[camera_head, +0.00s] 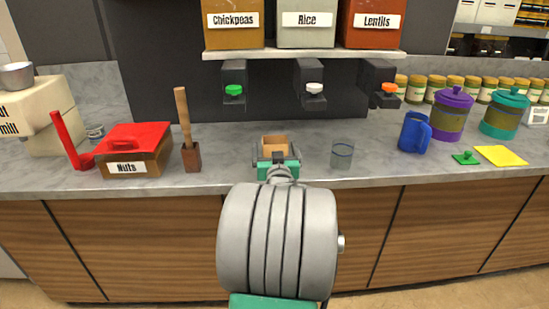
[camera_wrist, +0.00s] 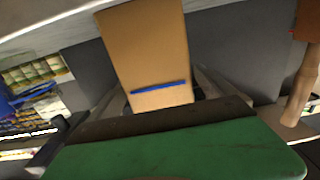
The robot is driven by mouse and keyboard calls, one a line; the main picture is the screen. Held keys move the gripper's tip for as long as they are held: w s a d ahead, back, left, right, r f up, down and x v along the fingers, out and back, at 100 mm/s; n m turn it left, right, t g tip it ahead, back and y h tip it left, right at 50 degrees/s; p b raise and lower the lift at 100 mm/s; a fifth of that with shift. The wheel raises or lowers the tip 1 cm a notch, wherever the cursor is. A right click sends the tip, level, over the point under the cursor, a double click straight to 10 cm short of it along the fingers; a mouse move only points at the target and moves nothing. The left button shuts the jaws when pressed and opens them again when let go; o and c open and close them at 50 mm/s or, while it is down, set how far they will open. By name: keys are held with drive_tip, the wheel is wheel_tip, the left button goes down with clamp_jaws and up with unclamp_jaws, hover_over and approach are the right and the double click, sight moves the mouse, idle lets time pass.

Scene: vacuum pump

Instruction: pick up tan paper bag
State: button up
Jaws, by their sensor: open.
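The tan paper bag (camera_head: 275,141) is on the counter, mostly hidden behind my gripper (camera_head: 277,160) in the head view. In the wrist view the bag (camera_wrist: 148,45) is large, with a blue stripe across its lower part in the picture. The open fingers of my gripper (camera_wrist: 155,92) show on either side of the bag, apparently straddling it. I cannot tell whether either finger touches it. The bag's near end is partly hidden by the gripper body.
A glass (camera_head: 342,155) stands close right of my gripper. A wooden-handled tool (camera_head: 186,130) and a red-lidded nuts box (camera_head: 134,151) are on the left. A blue mug (camera_head: 413,133) stands farther right. Dispensers (camera_head: 313,85) hang above the counter (camera_head: 226,150).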

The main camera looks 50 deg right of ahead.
drive_tip(key=c, duration=1.4)
